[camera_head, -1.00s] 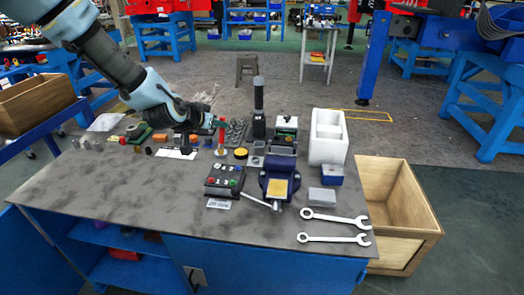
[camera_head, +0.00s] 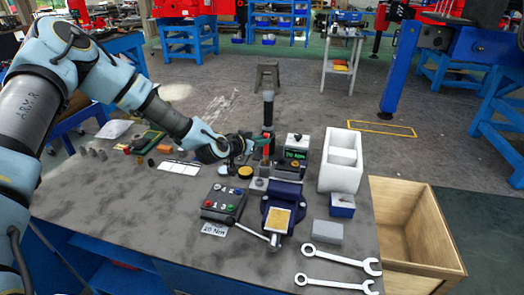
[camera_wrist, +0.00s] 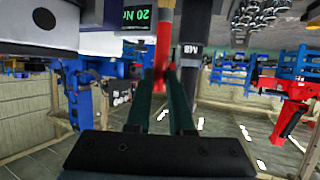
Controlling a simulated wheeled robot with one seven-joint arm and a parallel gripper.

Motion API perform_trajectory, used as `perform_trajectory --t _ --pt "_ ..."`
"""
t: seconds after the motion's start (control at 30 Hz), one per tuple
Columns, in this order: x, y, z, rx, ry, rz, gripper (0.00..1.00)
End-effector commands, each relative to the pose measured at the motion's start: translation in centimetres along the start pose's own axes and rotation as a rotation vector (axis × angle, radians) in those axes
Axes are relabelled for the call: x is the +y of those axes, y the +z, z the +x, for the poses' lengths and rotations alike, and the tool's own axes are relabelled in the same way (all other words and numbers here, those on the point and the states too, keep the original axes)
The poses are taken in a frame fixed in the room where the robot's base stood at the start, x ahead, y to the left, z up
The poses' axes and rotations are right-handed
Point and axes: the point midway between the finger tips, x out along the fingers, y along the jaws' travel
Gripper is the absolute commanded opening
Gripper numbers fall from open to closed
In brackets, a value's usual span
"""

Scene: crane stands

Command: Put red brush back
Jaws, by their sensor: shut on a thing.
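The red brush (camera_head: 266,148) is upright in my gripper (camera_head: 260,142), in front of the tall black cylinder and left of the green-lit display box. My gripper's two dark green fingers (camera_wrist: 162,90) are closed on its red handle (camera_wrist: 165,35) in the wrist view. The brush's lower end is hard to make out. A small grey holder (camera_head: 258,183) sits on the table just below it; I cannot tell whether they touch.
The black cylinder (camera_head: 268,108) stands close behind the brush. The display box (camera_head: 296,155), white organiser (camera_head: 341,160), blue vise (camera_head: 283,210) and button box (camera_head: 223,202) crowd nearby. Two wrenches (camera_head: 340,270) lie at front right. The table's left front (camera_head: 120,215) is clear.

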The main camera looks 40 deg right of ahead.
Motion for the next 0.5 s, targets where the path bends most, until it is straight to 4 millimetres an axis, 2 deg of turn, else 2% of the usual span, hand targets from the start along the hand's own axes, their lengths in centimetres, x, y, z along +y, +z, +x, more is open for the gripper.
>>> perform_trajectory --t 0.3,0.5 --pt "0.0 3.2 1.2 -0.002 0.0 -0.003 0.0" --pt "-0.1 4.0 1.6 0.0 -0.001 0.001 0.0"
